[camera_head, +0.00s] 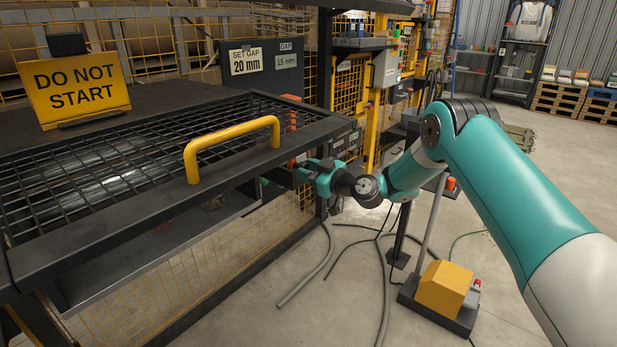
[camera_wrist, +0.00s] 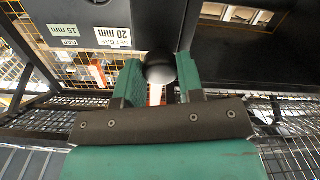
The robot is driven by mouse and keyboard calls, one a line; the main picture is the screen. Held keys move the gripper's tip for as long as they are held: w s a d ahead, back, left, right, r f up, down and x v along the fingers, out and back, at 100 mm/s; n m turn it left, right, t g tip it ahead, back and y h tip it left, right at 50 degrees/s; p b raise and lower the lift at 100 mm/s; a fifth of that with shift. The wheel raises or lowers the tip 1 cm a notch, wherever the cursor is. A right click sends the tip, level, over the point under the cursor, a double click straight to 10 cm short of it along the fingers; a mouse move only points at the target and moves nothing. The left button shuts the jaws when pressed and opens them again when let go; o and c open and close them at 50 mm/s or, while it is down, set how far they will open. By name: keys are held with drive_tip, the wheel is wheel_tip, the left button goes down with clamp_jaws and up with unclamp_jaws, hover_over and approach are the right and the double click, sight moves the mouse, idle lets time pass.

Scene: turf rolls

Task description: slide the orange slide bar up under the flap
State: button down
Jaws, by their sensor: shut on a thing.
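The flap (camera_head: 105,219) is a dark frame with black mesh and a yellow handle (camera_head: 233,140). It lies nearly level in the head view. The orange slide bar (camera_head: 292,121) shows in short pieces at the flap's right end, some through the mesh. An orange-red piece (camera_wrist: 98,76) also shows beside the left finger in the wrist view. My gripper (camera_head: 303,173) is at the flap's right corner, below its edge. In the wrist view my gripper (camera_wrist: 158,82) is shut on a round black knob (camera_wrist: 160,66). How the knob joins the bar is hidden.
A yellow DO NOT START sign (camera_head: 77,90) stands behind the flap. A dark SET GAP panel (camera_head: 262,63) stands farther back. A yellow box (camera_head: 443,287) on a dark base and loose hoses (camera_head: 385,270) lie on the floor below my arm.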

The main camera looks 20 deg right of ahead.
drive_tip(key=shift+r, duration=0.3)
drive_tip(key=c, duration=0.8)
unclamp_jaws()
drive_tip(key=shift+o, duration=0.2)
drive_tip(key=shift+s+f, duration=0.1)
drive_tip(key=shift+s+d, duration=0.15)
drive_tip(key=shift+d, duration=0.05)
drive_tip(key=b+v, duration=0.7)
drive_tip(key=v, duration=1)
drive_tip(key=shift+a, duration=0.15)
